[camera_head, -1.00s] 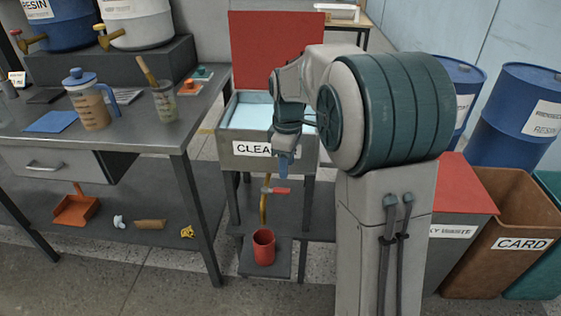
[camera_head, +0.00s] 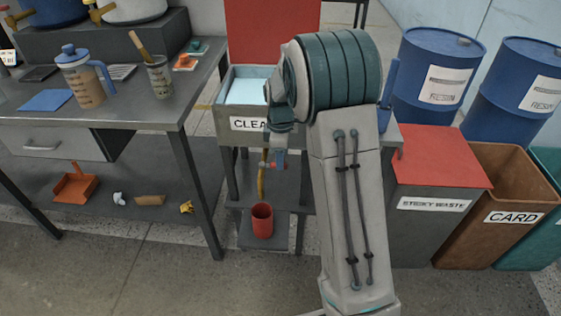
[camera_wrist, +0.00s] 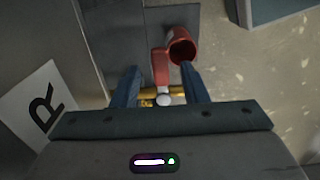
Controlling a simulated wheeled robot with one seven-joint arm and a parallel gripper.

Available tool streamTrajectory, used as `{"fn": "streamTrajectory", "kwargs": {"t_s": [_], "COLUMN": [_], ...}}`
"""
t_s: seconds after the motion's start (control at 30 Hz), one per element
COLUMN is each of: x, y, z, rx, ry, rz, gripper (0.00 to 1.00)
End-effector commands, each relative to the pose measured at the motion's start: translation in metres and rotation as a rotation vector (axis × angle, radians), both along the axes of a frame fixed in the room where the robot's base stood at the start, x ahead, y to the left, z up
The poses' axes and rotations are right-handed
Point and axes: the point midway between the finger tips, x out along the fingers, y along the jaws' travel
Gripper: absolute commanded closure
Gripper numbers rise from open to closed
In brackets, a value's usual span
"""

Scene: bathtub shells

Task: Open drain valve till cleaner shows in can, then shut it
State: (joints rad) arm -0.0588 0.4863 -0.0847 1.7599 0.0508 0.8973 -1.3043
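The cleaner tank (camera_head: 222,118) stands on legs with its red lid raised and pale blue inside. Under it is the brass drain pipe (camera_head: 261,184) with a red-handled valve (camera_head: 265,164), partly hidden by my gripper (camera_head: 278,157). In the wrist view the red valve handle (camera_wrist: 160,66) and its pale round end lie between the two blue fingers of my gripper (camera_wrist: 160,72), which are apart. I cannot tell whether either finger touches the handle. The red can (camera_head: 262,222) stands upright below the pipe. It also shows in the wrist view (camera_wrist: 182,52), with no cleaner visible inside.
A grey workbench (camera_head: 190,105) with a jug (camera_head: 83,80) and a cup (camera_head: 160,80) stands at left. The sticky waste bin (camera_head: 430,215), card bin (camera_head: 495,215) and blue drums (camera_head: 432,75) stand at right. The floor in front is clear.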

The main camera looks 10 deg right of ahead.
Motion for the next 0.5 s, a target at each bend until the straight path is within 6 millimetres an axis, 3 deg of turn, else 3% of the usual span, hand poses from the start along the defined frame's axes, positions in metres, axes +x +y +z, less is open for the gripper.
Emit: {"fn": "streamTrajectory", "kwargs": {"t_s": [0.17, 0.47, 0.5], "x": [0.000, 0.000, 0.000], "y": [0.000, 0.000, 0.000], "z": [-0.015, -0.017, -0.017], "rx": [-0.001, 0.000, 0.000], "ry": [0.001, 0.000, 0.000], "rz": [0.000, 0.000, 0.000], "gripper": [0.60, 0.60, 0.66]}}
